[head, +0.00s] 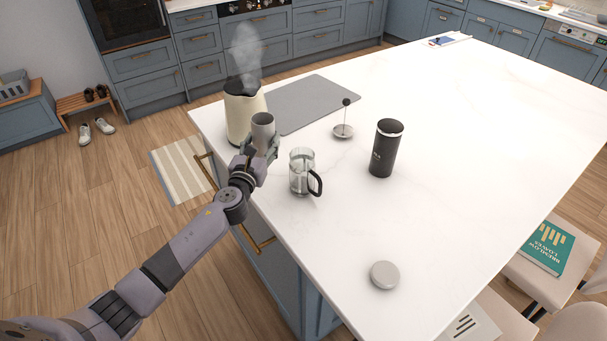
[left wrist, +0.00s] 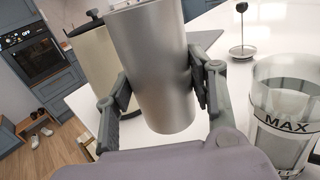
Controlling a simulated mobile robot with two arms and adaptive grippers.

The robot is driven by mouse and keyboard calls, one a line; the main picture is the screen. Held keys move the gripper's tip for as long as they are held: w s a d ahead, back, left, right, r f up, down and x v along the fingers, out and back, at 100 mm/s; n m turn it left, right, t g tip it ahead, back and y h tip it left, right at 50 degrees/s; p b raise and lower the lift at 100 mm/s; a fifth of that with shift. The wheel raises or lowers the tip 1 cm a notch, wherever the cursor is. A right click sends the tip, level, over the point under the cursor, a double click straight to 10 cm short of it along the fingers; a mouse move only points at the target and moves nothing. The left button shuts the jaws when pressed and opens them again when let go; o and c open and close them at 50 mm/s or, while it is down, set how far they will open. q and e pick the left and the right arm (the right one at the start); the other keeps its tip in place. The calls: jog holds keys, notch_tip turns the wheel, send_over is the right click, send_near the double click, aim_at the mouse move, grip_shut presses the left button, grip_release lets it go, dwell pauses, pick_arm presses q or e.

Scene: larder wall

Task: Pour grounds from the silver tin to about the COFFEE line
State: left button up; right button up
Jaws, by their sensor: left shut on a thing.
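The silver tin (head: 262,130) is upright in my left gripper (head: 262,150), whose fingers press on both its sides. In the left wrist view the tin (left wrist: 158,70) fills the middle, between the fingers of the gripper (left wrist: 160,95). The glass press jug (head: 301,172) with a black handle stands on the counter just right of the gripper. In the left wrist view the jug (left wrist: 285,120) shows a MAX mark; no COFFEE line can be read. I cannot tell what is inside the tin. My right gripper is out of view.
A steaming cream kettle (head: 245,112) stands close behind the tin. The press plunger (head: 343,131), a dark canister (head: 385,148) and a round grey lid (head: 384,274) stand on the white counter (head: 450,190). A grey mat (head: 300,104) lies behind. The counter's right side is clear.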

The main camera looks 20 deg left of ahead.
pick_arm(q)
jog(key=shift+a+n, duration=0.1)
jog(key=shift+n, duration=0.2)
jog(key=shift+f, duration=0.1)
